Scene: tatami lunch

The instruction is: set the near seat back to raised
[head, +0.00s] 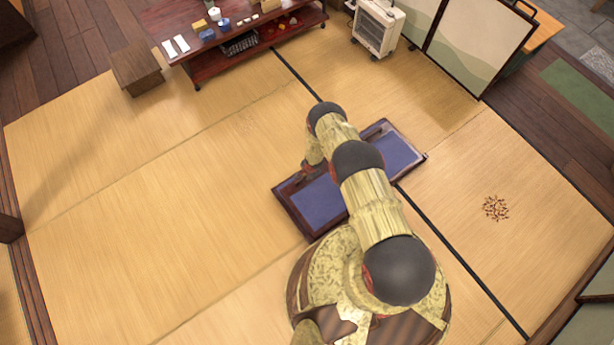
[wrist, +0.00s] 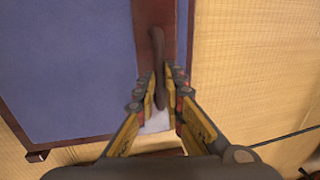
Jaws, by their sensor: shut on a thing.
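The near seat (head: 318,203) is a low floor chair with a dark wooden frame and two blue panels. It looks spread out flat on the tatami, with my arm crossing over its middle. In the wrist view, a blue panel (wrist: 65,70) lies left of a brown wooden side rail (wrist: 172,15). A slim dark brown bar (wrist: 158,50), like a lever or handle, runs along that rail. My gripper (wrist: 163,78) is shut on this bar, one finger on each side. In the head view my gripper (head: 308,163) is at the seat's upper left edge, mostly hidden.
A low red-brown table (head: 205,70) with dishes stands at the top, beside a wooden stool (head: 136,68). A white heater (head: 377,27) and a folding screen (head: 470,45) stand top right. Small brown bits (head: 495,208) lie on the right mat. The left tatami is clear.

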